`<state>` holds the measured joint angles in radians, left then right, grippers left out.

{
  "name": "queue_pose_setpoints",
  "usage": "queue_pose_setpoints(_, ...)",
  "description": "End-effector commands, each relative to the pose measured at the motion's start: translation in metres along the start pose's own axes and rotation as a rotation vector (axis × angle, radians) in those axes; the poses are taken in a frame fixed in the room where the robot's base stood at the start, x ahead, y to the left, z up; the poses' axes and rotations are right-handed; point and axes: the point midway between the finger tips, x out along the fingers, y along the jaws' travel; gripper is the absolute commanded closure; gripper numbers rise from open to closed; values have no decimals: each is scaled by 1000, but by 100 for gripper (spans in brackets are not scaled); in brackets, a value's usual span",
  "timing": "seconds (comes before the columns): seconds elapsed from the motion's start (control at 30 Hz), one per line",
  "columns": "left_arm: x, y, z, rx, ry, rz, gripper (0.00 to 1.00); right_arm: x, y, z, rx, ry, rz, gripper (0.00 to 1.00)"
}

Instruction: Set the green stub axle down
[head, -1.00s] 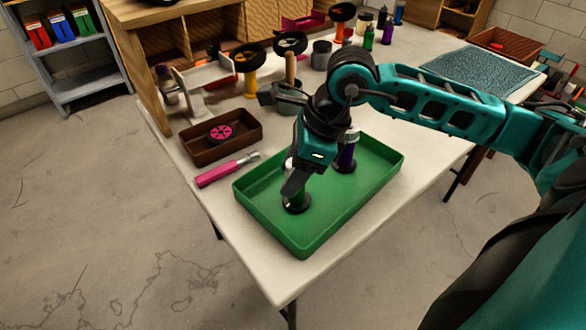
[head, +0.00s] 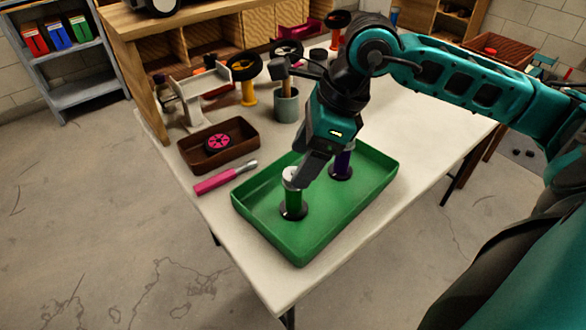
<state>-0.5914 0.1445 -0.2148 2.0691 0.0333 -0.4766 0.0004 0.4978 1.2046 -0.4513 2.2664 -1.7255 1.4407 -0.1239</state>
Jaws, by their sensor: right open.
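The green stub axle (head: 293,200) stands upright in the green tray (head: 262,223), on its black round base, with a pale top. My right gripper (head: 300,180) is just above and behind its top, pointing down, and is open. The fingers partly overlap the top in this view, so I cannot tell whether they touch it. A purple stub axle (head: 342,163) stands upright in the same tray, behind my right gripper, which partly hides it. My left gripper is not in view.
A brown tray (head: 245,155) with a pink wheel (head: 217,142) and a pink-handled tool (head: 225,178) lie left of the green tray. Behind stand a grey cup (head: 286,106) and a yellow stand with a black wheel (head: 246,84). The green tray's front part is clear.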

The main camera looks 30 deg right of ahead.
Motion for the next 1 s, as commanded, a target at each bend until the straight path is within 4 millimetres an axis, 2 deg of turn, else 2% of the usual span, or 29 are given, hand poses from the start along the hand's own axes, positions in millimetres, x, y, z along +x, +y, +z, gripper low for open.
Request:
queue_pose_setpoints(0.03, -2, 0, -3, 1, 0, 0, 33, -14, -1, 0, -1, 1, -6, 28)
queue_pose_setpoints(0.1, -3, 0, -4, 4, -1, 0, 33, -27, -1, 0, -1, 1, -6, 28)
queue_pose_setpoints(0.33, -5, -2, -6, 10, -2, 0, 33, -55, 0, 0, -1, 0, -2, 28)
queue_pose_setpoints(1.0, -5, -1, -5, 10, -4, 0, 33, -59, 0, 0, -1, 0, 1, 28)
